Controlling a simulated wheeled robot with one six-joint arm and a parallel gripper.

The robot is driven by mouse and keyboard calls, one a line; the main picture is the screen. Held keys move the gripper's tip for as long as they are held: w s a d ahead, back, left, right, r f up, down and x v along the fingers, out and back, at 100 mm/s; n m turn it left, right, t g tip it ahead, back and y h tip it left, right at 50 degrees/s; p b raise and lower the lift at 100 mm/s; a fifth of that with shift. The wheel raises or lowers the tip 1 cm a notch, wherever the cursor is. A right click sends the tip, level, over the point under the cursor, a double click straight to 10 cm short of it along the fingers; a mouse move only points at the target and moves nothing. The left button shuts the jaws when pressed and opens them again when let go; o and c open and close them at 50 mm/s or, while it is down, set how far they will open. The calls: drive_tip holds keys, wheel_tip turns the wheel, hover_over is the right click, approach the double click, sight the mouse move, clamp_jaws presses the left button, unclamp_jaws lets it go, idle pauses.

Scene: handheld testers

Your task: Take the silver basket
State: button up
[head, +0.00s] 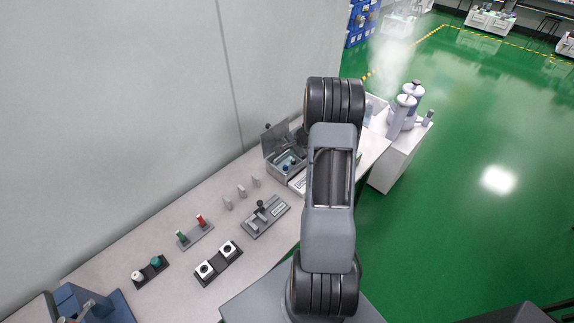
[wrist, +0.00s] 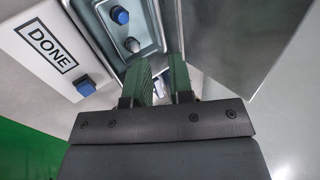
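A silver-grey metal box (head: 287,164) with a raised lid (head: 276,138) stands at the far end of the bench in the head view, partly behind my arm. Blue-topped pieces show inside it. In the wrist view, a silver tray-like interior (wrist: 150,27) holds a blue-capped piece (wrist: 120,15) and a grey-capped piece (wrist: 132,45). I cannot make out a separate basket or handle for certain. My gripper (wrist: 162,68) shows two green fingers with a gap between them, at the near end of this interior. Whether they touch it is unclear. The head view hides the gripper behind my arm.
A white panel marked DONE (wrist: 40,45) with a blue button (wrist: 86,86) lies left of the fingers. A large grey plate (wrist: 240,40) rises close on the right. Small testers (head: 217,262) occupy the nearer bench. White canisters (head: 405,108) stand beyond my arm.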

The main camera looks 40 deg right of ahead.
sight(282, 155)
drive_tip(key=shift+p+x, duration=0.9)
drive_tip(key=shift+x, duration=3.35)
drive_tip(key=shift+a, duration=0.1)
drive_tip(key=shift+c, duration=0.2)
clamp_jaws()
